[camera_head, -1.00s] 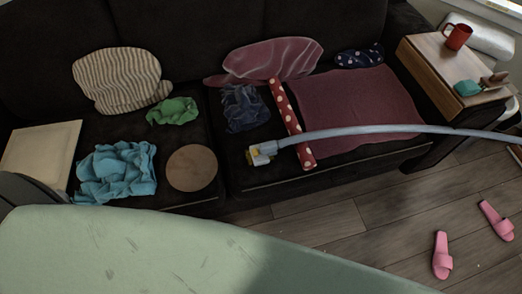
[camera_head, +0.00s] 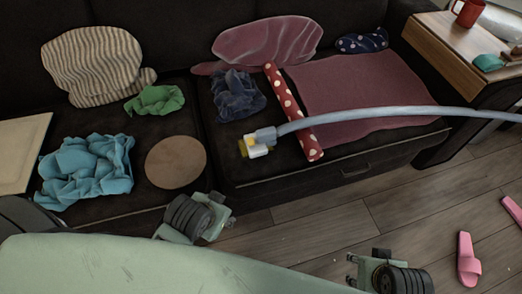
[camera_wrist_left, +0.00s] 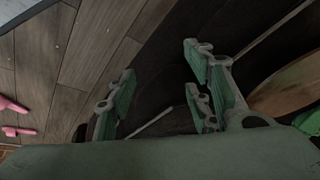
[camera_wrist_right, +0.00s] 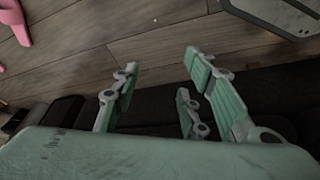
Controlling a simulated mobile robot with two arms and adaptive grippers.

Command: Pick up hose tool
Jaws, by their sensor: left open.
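The hose tool (camera_head: 258,143) has a white and yellow end piece on a grey-blue hose (camera_head: 400,113). It lies over the front of the dark sofa, and the hose passes across a red polka-dot roll and out at the right edge. My left gripper (camera_head: 222,207) is low at the sofa's front edge, below the tool and apart from it; its fingers stand open and empty in the left wrist view (camera_wrist_left: 158,72). My right gripper (camera_head: 352,270) is over the floor, lower right of the tool; its fingers are apart and empty in the right wrist view (camera_wrist_right: 158,68).
The red polka-dot roll (camera_head: 290,105) lies under the hose. A round wooden board (camera_head: 175,162), blue cloth (camera_head: 85,170) and dark blue cloth (camera_head: 238,95) lie on the sofa. Pink slippers (camera_head: 468,258) are on the floor at right. A wooden side table (camera_head: 440,40) stands at back right.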

